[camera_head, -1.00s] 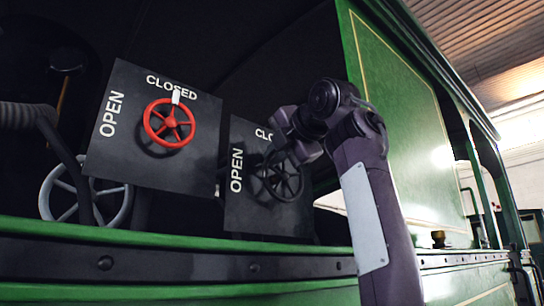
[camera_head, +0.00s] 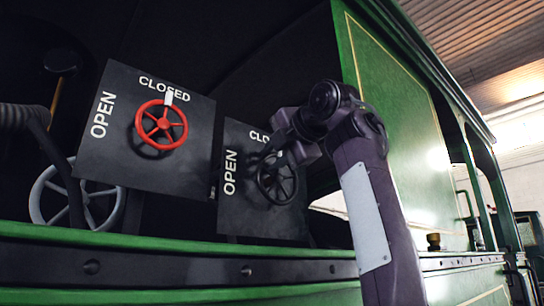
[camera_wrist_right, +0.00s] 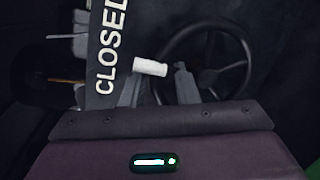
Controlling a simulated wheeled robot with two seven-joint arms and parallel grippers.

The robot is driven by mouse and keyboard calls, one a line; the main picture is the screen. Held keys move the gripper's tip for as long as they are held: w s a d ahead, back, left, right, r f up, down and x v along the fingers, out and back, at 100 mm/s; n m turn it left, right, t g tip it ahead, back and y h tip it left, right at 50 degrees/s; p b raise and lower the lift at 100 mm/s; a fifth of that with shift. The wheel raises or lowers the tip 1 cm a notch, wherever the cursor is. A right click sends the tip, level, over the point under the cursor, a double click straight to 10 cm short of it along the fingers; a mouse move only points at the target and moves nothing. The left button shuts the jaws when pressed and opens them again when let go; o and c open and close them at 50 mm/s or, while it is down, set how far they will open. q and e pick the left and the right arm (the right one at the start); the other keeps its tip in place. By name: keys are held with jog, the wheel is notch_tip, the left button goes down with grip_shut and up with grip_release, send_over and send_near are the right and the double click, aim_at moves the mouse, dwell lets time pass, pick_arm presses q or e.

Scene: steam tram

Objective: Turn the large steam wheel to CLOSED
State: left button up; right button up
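A black spoked wheel (camera_head: 277,179) is mounted on the right-hand dark panel (camera_head: 240,212), marked OPEN and CLOSED. A red spoked wheel (camera_head: 161,124) with a white marker (camera_head: 169,97) pointing at CLOSED is on the left-hand panel (camera_head: 120,172). Which one is the large steam wheel is not labelled. My right gripper (camera_head: 283,153) is at the top of the black wheel, partly hiding the CLOSED label. In the right wrist view its fingers (camera_wrist_right: 158,84) are apart, with a white marker (camera_wrist_right: 150,67) at the tips and the black wheel (camera_wrist_right: 205,77) beyond. My left gripper is out of view.
A grey spoked wheel (camera_head: 40,205) stands low at the left behind a dark hose (camera_head: 62,160). The green cab side (camera_head: 395,130) rises to the right of my right arm. A green and black riveted ledge (camera_head: 170,262) runs across below the panels.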

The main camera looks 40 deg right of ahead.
jog(key=shift+s+a, duration=0.15)
jog(key=shift+s, duration=0.1)
jog(key=s+r+b, duration=0.1)
jog(key=s+b, duration=0.1)
jog(key=s, duration=0.5)
jog(key=shift+a, duration=0.15)
jog(key=shift+s, duration=0.15)
